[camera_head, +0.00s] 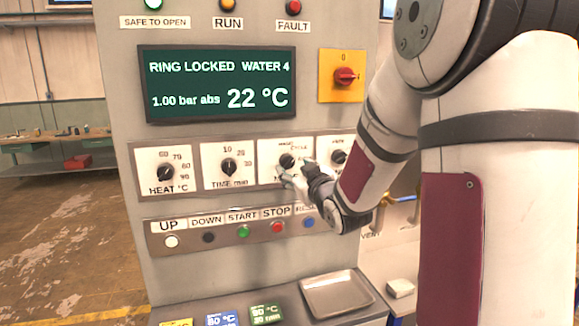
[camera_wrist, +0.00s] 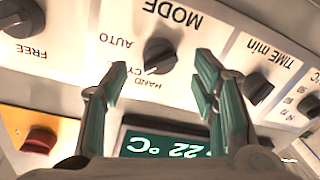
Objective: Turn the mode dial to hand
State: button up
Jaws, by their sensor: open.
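The mode dial (camera_wrist: 160,54) is a round black knob on a white plate, upside down in the wrist view, marked MODE, AUTO, HAND and a partly covered label starting CY. A pale mark on the knob points to the lower left, around the CY and HAND labels; I cannot tell which exactly. In the head view the dial (camera_head: 287,161) is on the third plate of the row. My gripper (camera_wrist: 163,72) is open, with one green-padded finger to each side of the dial, apparently apart from it. In the head view my gripper (camera_head: 294,177) is just below the dial, partly covering its plate.
The TIME dial (camera_head: 229,167) and HEAT dial (camera_head: 166,173) are to the left, another dial (camera_head: 338,157) close on the right. A button row (camera_head: 244,231) runs below. Above are the display (camera_head: 217,84) and red switch (camera_head: 344,76). A metal tray (camera_head: 336,293) sits below.

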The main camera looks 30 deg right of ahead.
aim_at(291, 165)
jog(key=shift+x, duration=2.05)
jog(key=c, duration=1.2)
